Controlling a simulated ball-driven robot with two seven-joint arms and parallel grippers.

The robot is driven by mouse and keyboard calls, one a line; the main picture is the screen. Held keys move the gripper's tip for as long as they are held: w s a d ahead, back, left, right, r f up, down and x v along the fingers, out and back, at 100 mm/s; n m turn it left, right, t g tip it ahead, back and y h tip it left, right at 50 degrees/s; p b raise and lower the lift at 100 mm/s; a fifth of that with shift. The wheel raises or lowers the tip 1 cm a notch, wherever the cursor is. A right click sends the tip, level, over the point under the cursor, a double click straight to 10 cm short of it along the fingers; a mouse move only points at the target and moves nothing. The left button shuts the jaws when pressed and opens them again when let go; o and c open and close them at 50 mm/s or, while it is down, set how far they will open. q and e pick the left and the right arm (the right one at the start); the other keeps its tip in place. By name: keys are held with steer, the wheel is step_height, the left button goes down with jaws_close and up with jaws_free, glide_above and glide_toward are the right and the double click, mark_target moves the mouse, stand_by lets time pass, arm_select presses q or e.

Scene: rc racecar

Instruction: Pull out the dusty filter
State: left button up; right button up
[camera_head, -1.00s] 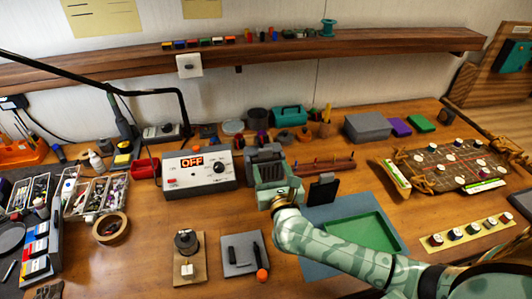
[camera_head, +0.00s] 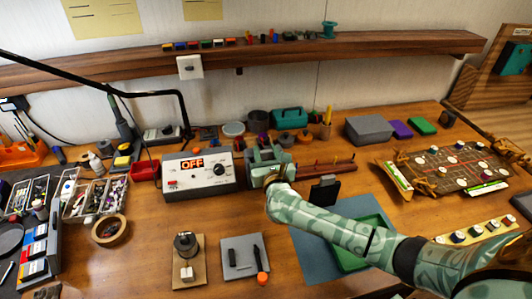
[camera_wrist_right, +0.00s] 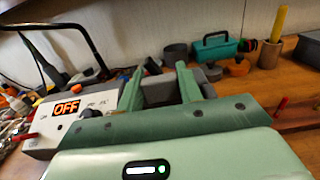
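My right gripper (camera_head: 266,156) reaches away from me toward a grey boxy unit (camera_head: 249,160) right of the white OFF box. In the right wrist view its two green fingers (camera_wrist_right: 160,74) stand apart, one on each side of a grey block (camera_wrist_right: 160,92). I cannot tell whether the fingers touch the block. I cannot tell the dusty filter apart from the grey unit, which my gripper largely covers in the head view. My left gripper is not in view.
The white control box (camera_head: 200,178) reading OFF stands close on the left. A wooden rack (camera_head: 328,168) with small tools is on the right. A teal toolbox (camera_head: 288,118) stands behind. A green tray (camera_head: 352,256) lies under my right arm. The table's front middle is partly clear.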

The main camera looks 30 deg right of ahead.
steer(key=shift+r+p, duration=0.6)
steer(key=shift+r, duration=0.1)
stand_by(0.6)
steer(key=shift+r+p, duration=2.2)
steer(key=shift+r, duration=0.35)
step_height(320, 180, up, 6)
steer(key=p, duration=0.5)
